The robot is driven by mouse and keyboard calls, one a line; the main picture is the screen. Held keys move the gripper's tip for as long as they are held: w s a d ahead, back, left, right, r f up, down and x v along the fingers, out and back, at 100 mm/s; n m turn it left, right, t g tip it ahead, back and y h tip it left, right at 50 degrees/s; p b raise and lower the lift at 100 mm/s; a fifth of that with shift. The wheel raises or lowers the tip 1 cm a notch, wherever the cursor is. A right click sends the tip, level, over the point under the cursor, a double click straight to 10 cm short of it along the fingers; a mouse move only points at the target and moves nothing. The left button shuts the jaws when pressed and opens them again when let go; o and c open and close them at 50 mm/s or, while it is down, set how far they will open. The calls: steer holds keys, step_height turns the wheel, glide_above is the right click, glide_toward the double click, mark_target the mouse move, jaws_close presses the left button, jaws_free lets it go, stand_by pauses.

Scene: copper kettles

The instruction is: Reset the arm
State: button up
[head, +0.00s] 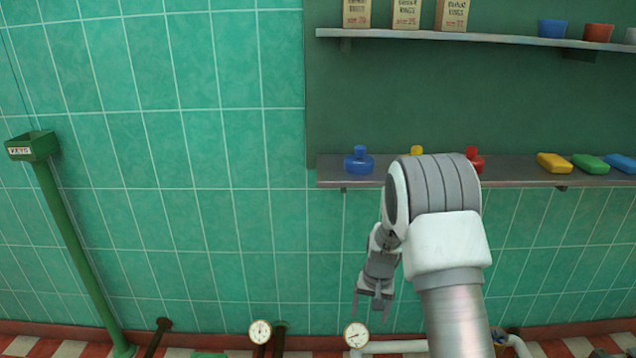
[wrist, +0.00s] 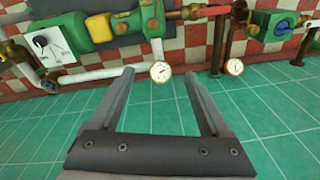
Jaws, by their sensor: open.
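My gripper (head: 373,304) hangs at the end of my bent arm in the head view, in front of the green tiled wall and below the lower shelf. In the wrist view my gripper (wrist: 160,88) shows two parallel fingers spread wide. It is open and nothing is between the fingers.
The lower shelf (head: 510,178) holds blue, yellow and red bottles and coloured bars; the upper shelf (head: 480,38) holds boxes and pots. A green post carries a KEYS box (head: 33,147) at left. Pipes with gauges (head: 260,332) run low along the wall.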

steer(key=s+r+n+t, duration=0.1)
steer(key=s+r, duration=0.4)
steer(key=r, duration=0.6)
steer(key=s+r+t, duration=0.1)
steer(key=s+r, duration=0.4)
steer(key=r, duration=0.7)
steer(key=s+r+n+t, duration=0.1)
steer(key=s+r, duration=0.3)
steer(key=s, duration=0.7)
steer(key=s+r+n+t, duration=0.15)
steer(key=s+r, duration=0.25)
steer(key=s, duration=0.6)
step_height(320, 180, up, 22)
steer(key=p, duration=2.2)
steer(key=shift+w+d+r+m, duration=0.2)
steer(key=shift+d+m, duration=0.15)
steer(key=shift+d, duration=0.05)
